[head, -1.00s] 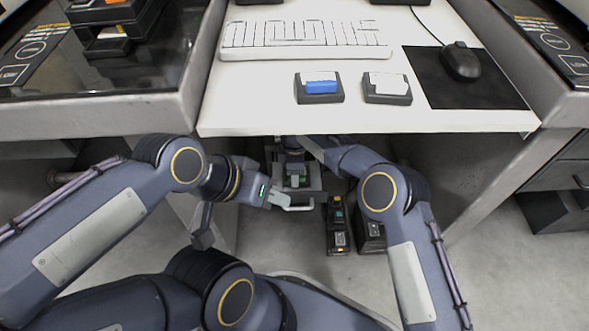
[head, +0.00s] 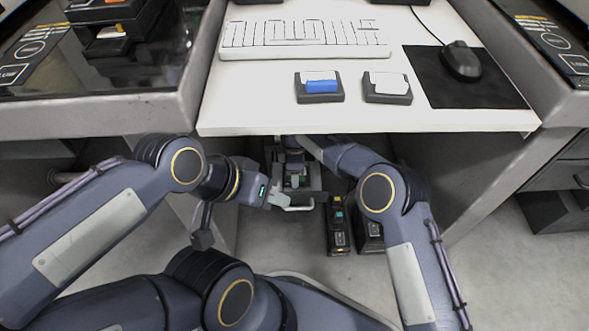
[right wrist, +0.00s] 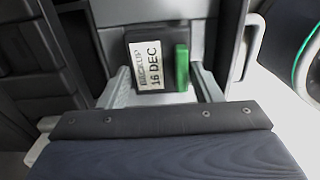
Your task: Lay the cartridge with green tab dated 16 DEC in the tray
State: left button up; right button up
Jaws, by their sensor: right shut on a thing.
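The cartridge (right wrist: 152,62) has a white label reading "BACKUP 16 DEC" and a green tab (right wrist: 181,67). In the right wrist view it lies between the two fingers of my right gripper (right wrist: 161,88), which is shut on it. In the head view a small green patch (head: 303,180) shows below the desk edge, where my right arm reaches. A grey tray-like part with a pale handle (head: 300,208) surrounds that spot; the handle also shows in the right wrist view (right wrist: 254,48). My left gripper (head: 279,197) is beside the handle; its jaw opening is unclear.
On the white desk (head: 250,98) stand a blue-fronted block (head: 321,87), a white-fronted block (head: 387,87), a keyboard (head: 305,38) and a mouse (head: 461,61). Dark boxes (head: 338,230) stand below, right of my grippers. The desk edge overhangs my right gripper.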

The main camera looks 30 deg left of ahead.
jog(key=shift+f, duration=0.45)
jog(key=o, duration=1.4)
jog(key=shift+o, duration=0.2)
jog(key=shift+r, duration=0.2)
